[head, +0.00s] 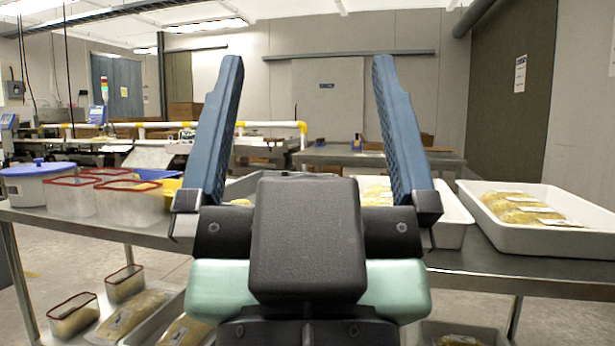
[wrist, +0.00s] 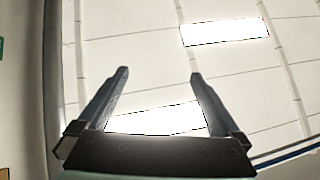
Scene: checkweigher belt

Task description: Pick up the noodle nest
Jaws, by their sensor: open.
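My gripper (head: 307,62) is raised in front of the head camera, with its two blue fingers pointing up and spread wide. It is empty. In the wrist view my gripper (wrist: 158,73) has only ceiling and lights beyond its fingers. Yellow noodle-like contents (head: 512,208) with pale labels lie in the white tray (head: 560,238) at the right of the steel table. More yellow contents show in the middle white tray (head: 456,222), partly hidden behind my gripper. I cannot single out one noodle nest. My gripper is apart from all of these.
Red-rimmed clear bins (head: 133,200) and a white pot with a blue lid (head: 38,184) stand at the table's left. The lower shelf holds small bins (head: 125,284) and packs (head: 130,318). A bare strip of table (head: 470,262) shows between the trays. Belt machinery stands behind.

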